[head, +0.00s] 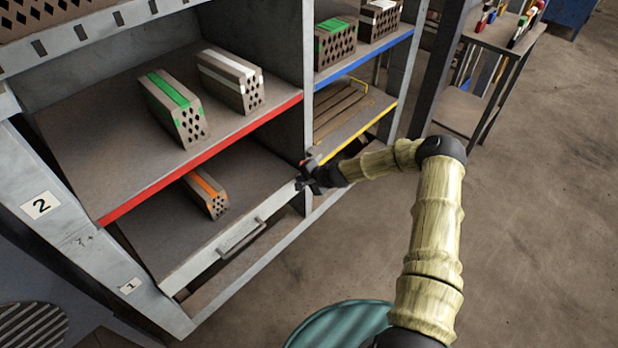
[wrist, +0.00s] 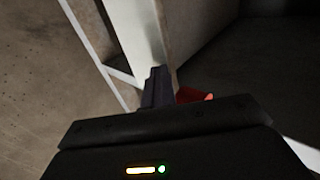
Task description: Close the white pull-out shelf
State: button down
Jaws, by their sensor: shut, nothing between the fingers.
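The white pull-out shelf (head: 215,245) is at the bottom left of the rack in the head view, with a bar handle (head: 242,238) on its front edge. It sticks out past the red-edged shelf above it. A brick with an orange stripe (head: 207,193) lies on it. My gripper (head: 303,181) is by the right end of the shelf front, near the rack's middle upright. I cannot tell whether it touches. In the wrist view my gripper's fingers (wrist: 157,88) are together and empty, in front of a pale upright.
The red-edged shelf (head: 110,110) above holds a green-striped brick (head: 174,107) and a white-striped brick (head: 231,80). A yellow-edged shelf (head: 340,135) is to the right of the upright. A dark side table (head: 505,35) stands at the upper right. The floor (head: 540,220) at right is clear.

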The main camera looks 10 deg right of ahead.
jog(key=s+d+f+p+v, duration=0.1)
jog(key=f+v, duration=0.1)
jog(key=v, duration=1.1)
jog(key=shift+s, duration=0.1)
